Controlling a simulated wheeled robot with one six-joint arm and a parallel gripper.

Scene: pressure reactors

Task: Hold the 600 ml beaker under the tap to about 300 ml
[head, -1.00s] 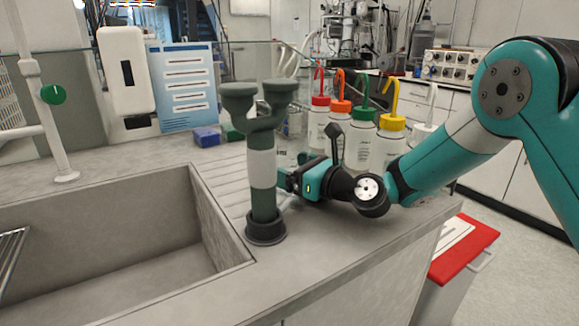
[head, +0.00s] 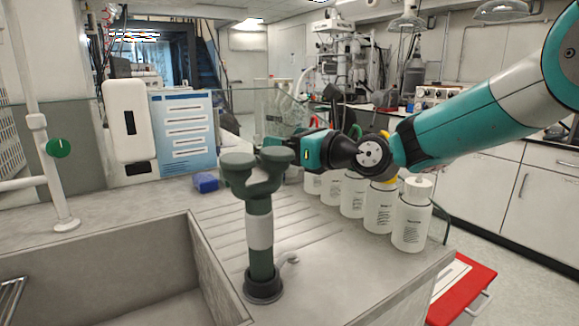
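I see no tap outlet. The grey sink (head: 95,250) is at the lower left.
White bottles (head: 412,215) stand in a row on the right of the counter, close under my arm. A blue block (head: 206,182) lies on the ribbed drainer (head: 215,210). A dispenser (head: 128,125) and a blue notice (head: 184,135) stand at the back left. A red-lidded bin (head: 462,290) is at lower right.

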